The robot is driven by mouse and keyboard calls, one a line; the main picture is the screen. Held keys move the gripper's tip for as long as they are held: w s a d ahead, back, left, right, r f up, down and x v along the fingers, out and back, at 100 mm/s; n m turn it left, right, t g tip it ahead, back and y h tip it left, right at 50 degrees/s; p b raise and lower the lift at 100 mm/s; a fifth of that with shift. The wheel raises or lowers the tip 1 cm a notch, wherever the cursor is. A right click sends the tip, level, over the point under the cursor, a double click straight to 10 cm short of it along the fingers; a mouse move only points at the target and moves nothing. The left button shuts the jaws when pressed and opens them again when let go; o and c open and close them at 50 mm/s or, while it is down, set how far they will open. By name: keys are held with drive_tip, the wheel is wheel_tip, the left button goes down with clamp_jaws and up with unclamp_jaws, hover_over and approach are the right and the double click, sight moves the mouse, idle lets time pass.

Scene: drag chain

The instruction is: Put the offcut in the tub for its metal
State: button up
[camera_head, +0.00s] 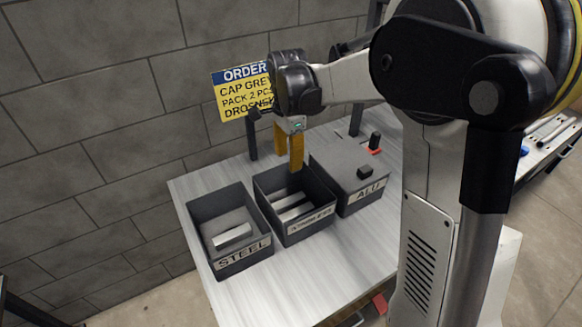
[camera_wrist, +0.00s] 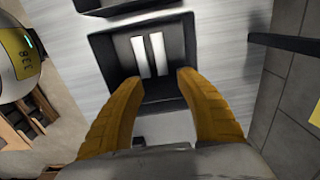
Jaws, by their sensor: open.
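My gripper (camera_head: 288,158) is open and empty, fingers pointing down over the middle tub. In the wrist view my gripper (camera_wrist: 161,76) has its yellow fingers spread at that tub's near edge. The STEEL tub (camera_head: 196,213) is open at the left, with a pale block (camera_head: 233,235) inside. The ALU tub (camera_head: 362,200) at the right is covered by a grey lid (camera_head: 340,158) with a black knob (camera_head: 365,172). Which piece is the offcut, I cannot tell.
The three tubs stand in a row on a light metal table (camera_head: 300,273). An ORDER sign (camera_head: 237,97) on a dark post (camera_head: 252,140) stands behind them, before the block wall. A small black and red item (camera_head: 374,142) is beyond the ALU tub. The table's front is clear.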

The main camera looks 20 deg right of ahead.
drive_tip(key=s+r+n+t, duration=0.4)
drive_tip(key=s+r+n, duration=0.4)
drive_tip(key=s, duration=0.3)
drive_tip(key=s+n+t, duration=0.3)
drive_tip(key=s+n, duration=0.4)
drive_tip(key=s, duration=0.3)
drive_tip(key=shift+a+f+n, duration=0.3)
drive_tip(key=shift+f+n, duration=0.1)
drive_tip(key=shift+f, duration=0.05)
idle(0.8)
